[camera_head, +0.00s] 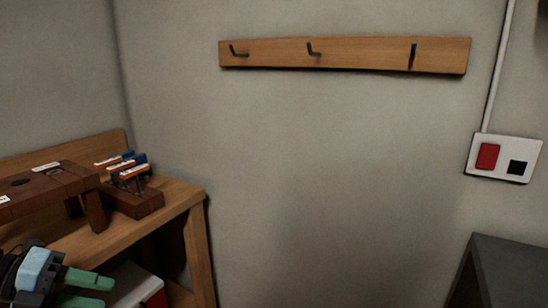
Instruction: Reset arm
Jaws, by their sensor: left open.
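My left gripper (97,291) comes in at the lower left corner. Its two green fingers point right and stand apart, with nothing seen between them. It is in front of the wooden bench (172,207), below the level of the bench top in the picture. The rest of the left arm is mostly cut off by the frame's edge. My right gripper does not show.
A dark wooden stand (50,188) and a block with several small tools (135,190) stand on the bench. A hook rail (345,54) and a switch plate (503,158) are on the wall. A dark surface (510,270) is at lower right. The middle floor-side space is clear.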

